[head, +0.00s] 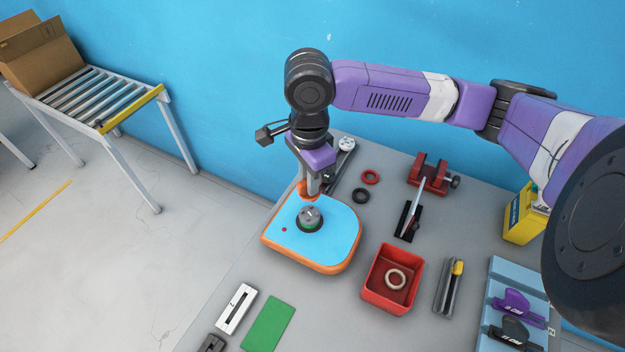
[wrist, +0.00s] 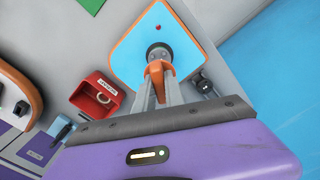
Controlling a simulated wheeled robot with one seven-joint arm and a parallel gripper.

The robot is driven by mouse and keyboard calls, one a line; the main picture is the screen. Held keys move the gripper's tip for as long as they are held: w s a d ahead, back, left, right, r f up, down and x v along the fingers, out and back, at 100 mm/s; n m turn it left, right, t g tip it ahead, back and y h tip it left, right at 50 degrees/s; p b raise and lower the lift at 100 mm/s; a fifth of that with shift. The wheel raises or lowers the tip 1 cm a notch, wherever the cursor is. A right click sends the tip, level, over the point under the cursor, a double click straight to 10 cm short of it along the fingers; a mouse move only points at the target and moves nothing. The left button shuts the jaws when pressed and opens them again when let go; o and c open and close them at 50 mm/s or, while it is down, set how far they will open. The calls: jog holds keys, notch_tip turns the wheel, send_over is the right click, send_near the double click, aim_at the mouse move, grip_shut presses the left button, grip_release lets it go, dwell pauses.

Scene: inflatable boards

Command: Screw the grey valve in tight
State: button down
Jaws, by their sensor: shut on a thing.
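The grey valve (head: 310,215) stands in the blue top of a small orange-edged board (head: 335,240) on the grey table. It also shows in the wrist view (wrist: 159,50), near the board's edge. My gripper (head: 307,188) points down at the board's back left, just behind the valve. In the wrist view my gripper (wrist: 160,84) is shut on an orange piece that looks like a tool (wrist: 156,70). Its far end is at the valve's near side. I cannot tell whether it grips the valve or only touches it. The valve's underside is hidden.
A red bin (head: 372,295) with a pale ring stands right of the board. Red (head: 371,177) and black (head: 361,196) rings, a red vise (head: 428,175) and a black stand (head: 408,222) lie behind. A green mat (head: 267,322) is in front. The blue wall is close behind.

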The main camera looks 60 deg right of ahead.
jog(key=shift+f, duration=0.1)
send_over(310, 213)
jog(key=shift+f, duration=2.8)
jog(key=shift+f, duration=1)
jog(key=c, duration=1.8)
grip_release()
jog(key=o, duration=0.5)
jog(key=shift+c, duration=0.2)
jog(key=shift+r, duration=3.9)
